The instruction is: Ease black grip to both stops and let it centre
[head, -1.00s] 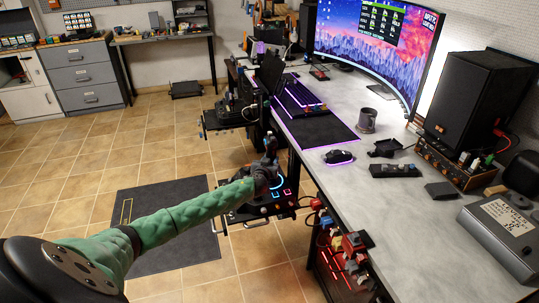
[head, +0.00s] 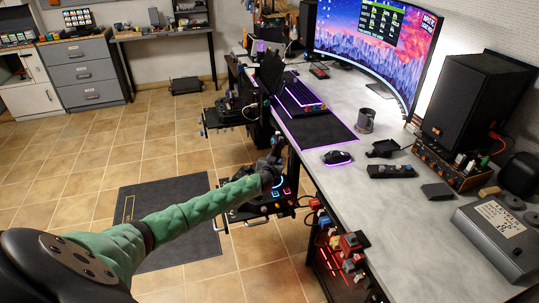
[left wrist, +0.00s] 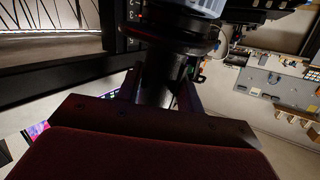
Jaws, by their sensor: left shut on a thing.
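My left gripper (head: 273,163) is at the side of the desk, at the end of my green-sleeved arm, above a small black side panel (head: 262,208) with glowing blue and red buttons. It is shut on the black grip, which in the head view is mostly hidden behind the gripper, so its exact tilt cannot be told. In the left wrist view a dark upright shaft (left wrist: 160,75), apparently part of the grip, stands close in front of the camera. My right gripper is not in view.
The grey desk (head: 400,215) runs along the right with a mouse (head: 337,157), mug (head: 366,120), monitor (head: 385,45) and speaker (head: 467,95). Red-lit switch gear (head: 350,245) sticks out below the desk edge. Another side mount (head: 230,113) stands farther back. Tiled floor at left is open.

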